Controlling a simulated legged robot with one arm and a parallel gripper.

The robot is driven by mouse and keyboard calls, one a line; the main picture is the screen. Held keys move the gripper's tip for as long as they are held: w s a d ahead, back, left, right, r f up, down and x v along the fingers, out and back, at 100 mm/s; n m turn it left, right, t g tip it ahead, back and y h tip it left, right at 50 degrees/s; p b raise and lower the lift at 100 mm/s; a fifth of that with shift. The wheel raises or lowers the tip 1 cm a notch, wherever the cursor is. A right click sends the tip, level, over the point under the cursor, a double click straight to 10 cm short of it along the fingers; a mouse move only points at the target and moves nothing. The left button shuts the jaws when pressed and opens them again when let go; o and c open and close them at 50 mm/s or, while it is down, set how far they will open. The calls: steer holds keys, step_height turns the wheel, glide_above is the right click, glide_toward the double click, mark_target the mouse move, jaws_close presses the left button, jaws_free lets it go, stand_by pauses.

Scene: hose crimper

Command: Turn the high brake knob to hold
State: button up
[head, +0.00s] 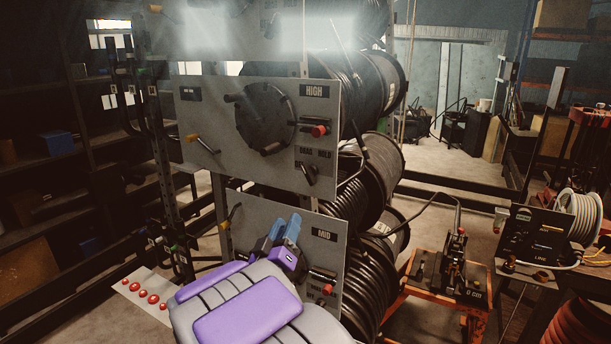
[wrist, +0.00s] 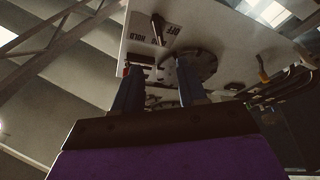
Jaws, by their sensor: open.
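The HIGH panel (head: 215,120) is a grey plate on the reel rack in the head view. Its small dark brake knob (head: 308,173) sits at the lower right, under a label ending in HOLD. The knob's handle is slanted; I cannot tell which setting it points to. My gripper (head: 284,228), purple with blue fingers, is below the HIGH panel, in front of the MID panel (head: 259,212). It is open and empty, apart from the knob. In the wrist view, a panel seen from below shows a dark knob (wrist: 157,27) beyond the fingers (wrist: 160,72).
The HIGH panel also carries a round crank disc (head: 265,117), a red knob (head: 319,130) and a yellow-tipped lever (head: 192,138). Hose reels (head: 378,85) stand behind the panels. An orange stand (head: 440,290) is at the right. Red buttons (head: 141,294) are at the lower left.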

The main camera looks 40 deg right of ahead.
mark_target(307, 177)
steer(key=p+x, duration=0.4)
steer(key=x, duration=1.2)
steer(key=shift+w+d+r, duration=0.1)
steer(key=shift+d+r, duration=0.1)
steer(key=shift+d, duration=0.2)
steer(key=c, duration=0.7)
